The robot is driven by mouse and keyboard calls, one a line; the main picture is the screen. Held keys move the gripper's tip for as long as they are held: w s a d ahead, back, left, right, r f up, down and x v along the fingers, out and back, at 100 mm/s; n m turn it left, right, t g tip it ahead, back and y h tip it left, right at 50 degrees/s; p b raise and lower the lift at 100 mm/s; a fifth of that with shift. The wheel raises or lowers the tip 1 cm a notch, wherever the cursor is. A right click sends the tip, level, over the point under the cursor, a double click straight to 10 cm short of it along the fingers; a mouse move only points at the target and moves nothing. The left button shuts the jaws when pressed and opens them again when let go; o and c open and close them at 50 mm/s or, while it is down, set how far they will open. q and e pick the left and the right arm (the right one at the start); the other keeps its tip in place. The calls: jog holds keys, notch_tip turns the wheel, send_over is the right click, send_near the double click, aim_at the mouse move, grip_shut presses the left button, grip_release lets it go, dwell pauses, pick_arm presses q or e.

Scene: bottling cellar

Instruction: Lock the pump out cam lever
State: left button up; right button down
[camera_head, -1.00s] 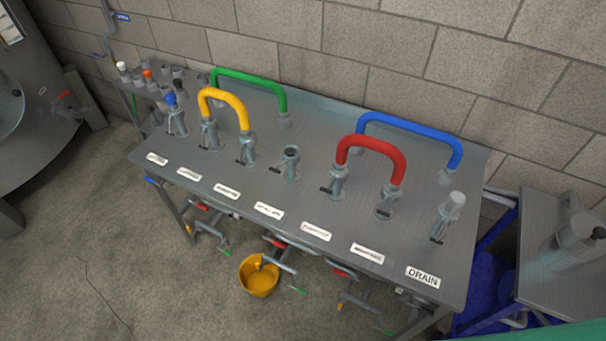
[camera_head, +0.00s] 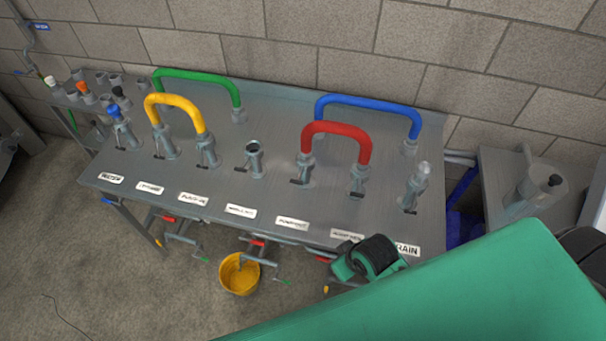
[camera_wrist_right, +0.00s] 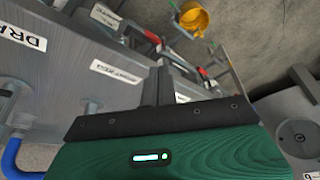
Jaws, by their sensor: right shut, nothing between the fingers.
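A grey bench (camera_head: 270,195) carries a row of upright pipe fittings, each with a small dark cam lever near its base. A red hose (camera_head: 335,128) joins two fittings right of centre, with levers at its left fitting (camera_head: 298,181) and right fitting (camera_head: 357,194). Most front labels, such as the white one below them (camera_head: 292,223), are too small to read surely, so I cannot tell which lever is pump out. My right gripper (camera_head: 337,268) is shut and empty by the bench's front edge. Its closed fingers (camera_wrist_right: 160,85) show in the wrist view. My left gripper is out of view.
Yellow (camera_head: 175,102), green (camera_head: 197,76) and blue (camera_head: 370,103) hoses arch over the bench. A capped fitting (camera_head: 415,185) stands behind the DRAIN label (camera_head: 408,249). A yellow bucket (camera_head: 239,275) and red-handled valves are below. A side table (camera_head: 505,165) stands right.

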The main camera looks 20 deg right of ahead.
jog(key=w+a+r+n+y, duration=0.5)
jog(key=w+r+n, duration=0.2)
jog(key=w+r, duration=0.45)
jog(key=w+d+r+t+y, duration=0.1)
jog(key=w+d+r, duration=0.7)
jog(key=d, duration=0.1)
jog(key=p, duration=0.4)
send_over(293, 180)
jog(key=s+d, duration=0.1)
jog(key=d, duration=0.1)
jog(key=shift+n, duration=0.4)
jog(key=f, duration=0.6)
jog(key=shift+s+d+f, duration=0.2)
jog(key=shift+f, duration=0.2)
notch_tip(293, 180, down, 3)
jog(key=shift+r+p, duration=0.2)
jog(key=shift+p, duration=0.6)
jog(key=shift+s+f, duration=0.1)
jog(key=shift+f, duration=0.75)
